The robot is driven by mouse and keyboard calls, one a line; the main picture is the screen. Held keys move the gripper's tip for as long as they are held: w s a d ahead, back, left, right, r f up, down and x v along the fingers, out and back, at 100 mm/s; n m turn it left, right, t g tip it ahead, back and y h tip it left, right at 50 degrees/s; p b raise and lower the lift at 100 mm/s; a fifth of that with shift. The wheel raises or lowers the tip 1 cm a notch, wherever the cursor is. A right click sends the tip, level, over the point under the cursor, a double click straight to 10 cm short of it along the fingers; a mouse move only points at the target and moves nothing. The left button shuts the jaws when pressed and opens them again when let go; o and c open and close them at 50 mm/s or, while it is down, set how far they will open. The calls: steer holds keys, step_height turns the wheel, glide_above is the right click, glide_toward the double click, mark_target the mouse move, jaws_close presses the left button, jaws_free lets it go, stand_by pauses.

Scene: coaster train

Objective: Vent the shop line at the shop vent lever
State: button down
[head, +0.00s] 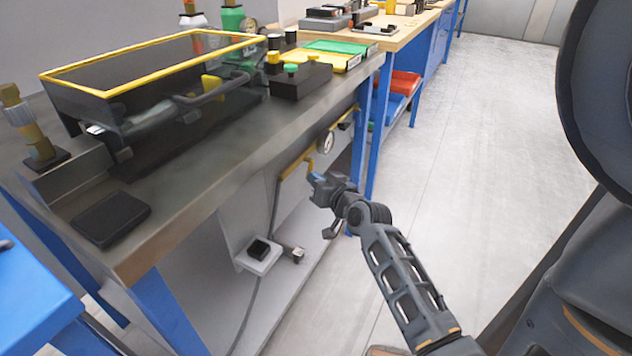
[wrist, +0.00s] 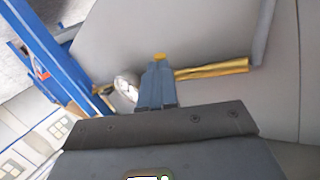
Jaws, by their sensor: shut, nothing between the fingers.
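A yellow brass-coloured pipe (head: 293,168) runs along the panel under the bench, with a round gauge (head: 327,142) farther along it. The pipe (wrist: 213,69) and the white gauge face (wrist: 127,87) also show in the wrist view. My gripper (head: 318,178) is shut and empty, close to the pipe. In the wrist view its blue fingers (wrist: 157,75) are together, with a small yellow piece (wrist: 159,57) just beyond their tips. This piece may be the vent lever; I cannot tell whether the fingers touch it, and the fingers hide part of the pipe.
The bench top (head: 215,165) overhangs the panel above my gripper. Blue bench legs (head: 367,140) stand just beyond it. A white bracket with a black block (head: 258,250) juts out lower left. The floor (head: 470,140) to the right is clear.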

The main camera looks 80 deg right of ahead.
steer(key=n+b, duration=0.1)
steer(key=b, duration=0.2)
steer(key=f+n+h+b, duration=0.1)
steer(key=b, duration=0.2)
steer(key=d+n+t+h+b, duration=0.1)
steer(key=b, duration=0.2)
steer(key=shift+s+f, duration=0.1)
steer(key=shift+f, duration=0.15)
steer(key=shift+d+r+b, duration=0.15)
steer(key=shift+r+b, duration=0.05)
steer(key=shift+b, duration=0.2)
steer(key=shift+s, duration=0.1)
